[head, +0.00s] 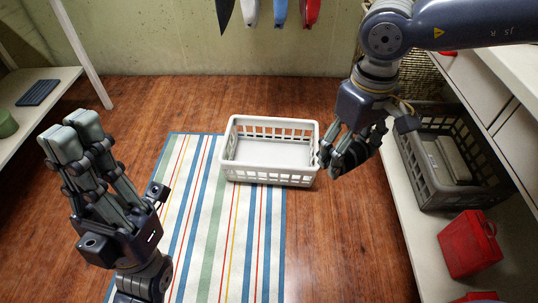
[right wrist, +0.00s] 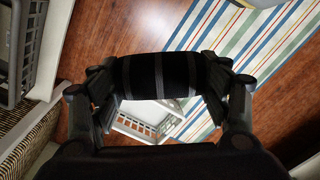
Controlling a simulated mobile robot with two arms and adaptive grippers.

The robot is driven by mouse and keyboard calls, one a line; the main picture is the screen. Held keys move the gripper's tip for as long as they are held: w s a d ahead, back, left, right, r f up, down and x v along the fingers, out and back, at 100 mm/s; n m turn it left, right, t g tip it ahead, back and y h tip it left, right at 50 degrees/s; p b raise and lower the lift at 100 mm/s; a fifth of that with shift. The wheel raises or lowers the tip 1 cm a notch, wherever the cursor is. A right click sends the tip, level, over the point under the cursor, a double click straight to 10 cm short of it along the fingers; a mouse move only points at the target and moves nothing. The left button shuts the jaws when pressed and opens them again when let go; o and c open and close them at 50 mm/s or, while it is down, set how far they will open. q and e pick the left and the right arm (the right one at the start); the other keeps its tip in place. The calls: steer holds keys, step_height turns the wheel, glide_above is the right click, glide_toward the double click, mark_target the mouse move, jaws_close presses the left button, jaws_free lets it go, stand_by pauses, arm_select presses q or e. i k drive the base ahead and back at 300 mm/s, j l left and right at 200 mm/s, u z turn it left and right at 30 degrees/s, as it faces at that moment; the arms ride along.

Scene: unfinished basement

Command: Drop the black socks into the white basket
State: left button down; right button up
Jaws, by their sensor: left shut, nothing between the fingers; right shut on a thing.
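The white basket (head: 268,176) stands on the floor, partly on the striped rug, and looks empty inside. Part of it also shows in the right wrist view (right wrist: 133,127), beyond my fingers. The black socks (right wrist: 158,78), a dark bundle with grey stripes, are between the fingers of my right gripper (head: 350,152). That gripper is shut on them, held above the floor at the basket's right edge in the head view. In the head view the socks are mostly hidden by the fingers. My left gripper (head: 72,132) is shut and empty, left of the rug.
The striped rug (head: 207,220) lies under the basket's left part. On the right, a shelf (head: 398,215) holds a grey crate (head: 420,178) and a red container (head: 468,243). A white shelf (head: 30,118) stands at left. Wooden floor is clear around the basket.

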mark_target(275, 160)
steer(key=i+j+z, duration=0.15)
steer(key=i+j, duration=0.15)
steer(key=i+j+z, duration=0.15)
steer(key=i+j, duration=0.15)
steer(key=i+j+z, duration=0.15)
steer(key=i+j, duration=0.15)
steer(key=i+j+z, duration=0.15)
steer(key=j, duration=0.35)
steer(key=i+j+z, duration=0.15)
steer(key=i+j, duration=0.2)
steer(key=i+j+z, duration=0.15)
steer(key=j, duration=0.4)
steer(key=i, duration=0.05)
